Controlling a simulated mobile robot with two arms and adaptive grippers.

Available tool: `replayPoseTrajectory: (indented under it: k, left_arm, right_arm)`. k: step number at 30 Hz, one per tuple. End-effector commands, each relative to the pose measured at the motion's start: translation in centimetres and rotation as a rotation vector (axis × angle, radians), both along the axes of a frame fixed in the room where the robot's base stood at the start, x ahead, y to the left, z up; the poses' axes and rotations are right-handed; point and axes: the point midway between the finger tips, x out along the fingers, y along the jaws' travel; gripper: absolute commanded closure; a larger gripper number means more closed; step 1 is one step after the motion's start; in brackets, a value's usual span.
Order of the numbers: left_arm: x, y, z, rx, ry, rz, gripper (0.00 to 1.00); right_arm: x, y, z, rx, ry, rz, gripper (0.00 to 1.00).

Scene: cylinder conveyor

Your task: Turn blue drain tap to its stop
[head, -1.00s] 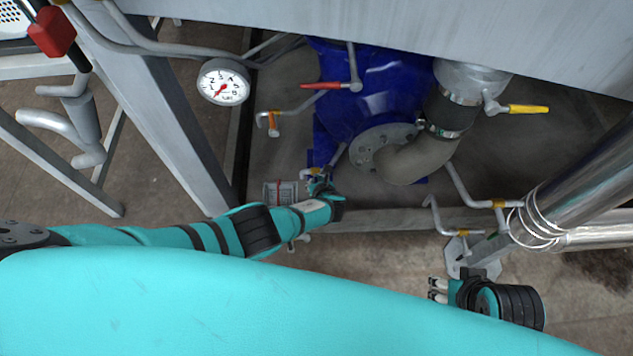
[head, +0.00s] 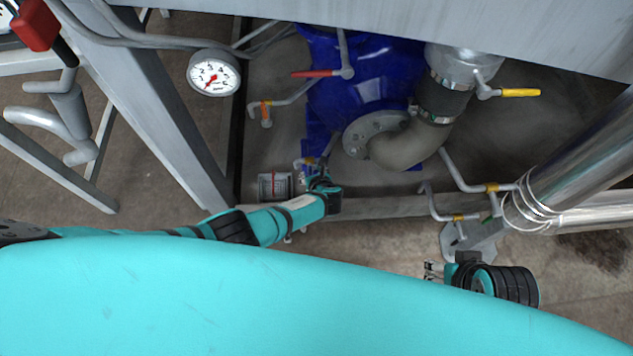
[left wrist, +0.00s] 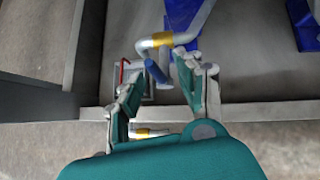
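The blue drain tap shows in the left wrist view as a short blue lever (left wrist: 156,72) below a yellow-banded grey pipe (left wrist: 160,40). My left gripper (left wrist: 158,82) is open, with one finger on each side of the lever.
A blue vessel (head: 365,75) with a flanged grey elbow (head: 398,150) stands behind the tap. A red lever (head: 312,73), an orange tap (head: 266,114) and a yellow lever (head: 520,92) are nearby. A small grated box (head: 274,186) and a metal post (head: 165,120) lie left.

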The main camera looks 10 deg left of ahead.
Motion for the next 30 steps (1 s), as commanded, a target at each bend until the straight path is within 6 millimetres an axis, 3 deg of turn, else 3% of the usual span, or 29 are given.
replayPoseTrajectory:
  k: [18,30]
  left_arm:
    - [-5.6,-2.5,6.1,0.003,0.004,0.003,0.64]
    - [-6.5,-2.9,7.2,0.005,0.005,0.004,0.64]
  right_arm:
    - [0.0,0.0,0.0,0.000,0.001,0.001,0.60]
    - [0.0,0.0,0.0,-0.001,0.002,0.001,0.60]
